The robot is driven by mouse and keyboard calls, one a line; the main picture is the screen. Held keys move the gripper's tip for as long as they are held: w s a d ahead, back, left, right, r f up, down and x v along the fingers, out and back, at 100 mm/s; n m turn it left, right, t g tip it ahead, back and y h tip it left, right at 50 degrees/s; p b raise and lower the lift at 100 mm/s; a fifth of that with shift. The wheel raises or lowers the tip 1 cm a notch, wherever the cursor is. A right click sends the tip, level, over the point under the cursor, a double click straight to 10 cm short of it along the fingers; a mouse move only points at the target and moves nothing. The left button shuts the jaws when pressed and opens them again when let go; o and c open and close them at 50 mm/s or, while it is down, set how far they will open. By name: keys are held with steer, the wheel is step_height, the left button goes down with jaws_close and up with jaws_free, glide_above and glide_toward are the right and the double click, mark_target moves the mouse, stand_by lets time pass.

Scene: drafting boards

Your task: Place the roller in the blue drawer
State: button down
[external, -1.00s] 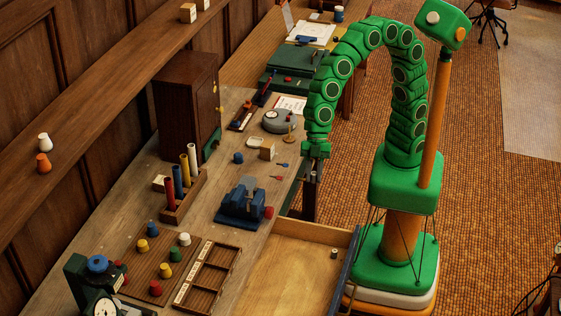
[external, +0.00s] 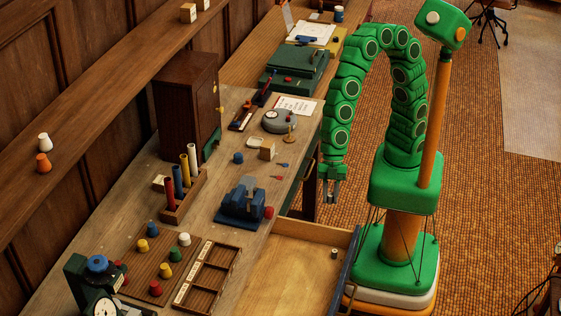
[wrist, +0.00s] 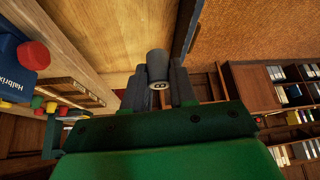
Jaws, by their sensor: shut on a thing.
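My gripper (external: 331,194) hangs fingers-down at the right of the bench edge, beyond the far end of the open drawer. In the wrist view a dark grey cylinder, the roller (wrist: 157,66), sits between the fingers, with a pale mark on its near end. The gripper is shut on it. In the external view the roller is too small to make out clearly. The blue drawer (external: 345,276) stands pulled out, with a pale wooden floor and a dark blue front. The drawer also shows in the wrist view (wrist: 105,30).
A small grey piece (external: 334,252) lies in the drawer near its front. A blue vise (external: 241,205) and a red knob (external: 269,212) sit by the bench edge. A wooden divided tray (external: 208,276) lies left of the drawer.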

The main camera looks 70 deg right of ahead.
step_height(320, 180, down, 13)
glide_toward(299, 279)
steer(key=shift+s+a+f, duration=0.15)
steer(key=shift+s+a, duration=0.45)
steer(key=shift+a, duration=0.15)
steer(key=shift+w+a+f, duration=0.35)
steer(key=shift+a+f, duration=0.2)
steer(key=shift+f, duration=0.2)
steer(key=shift+a+f, duration=0.15)
steer(key=shift+f, duration=1.5)
steer(key=c, duration=0.9)
jaws_free()
steer(key=shift+f, duration=0.1)
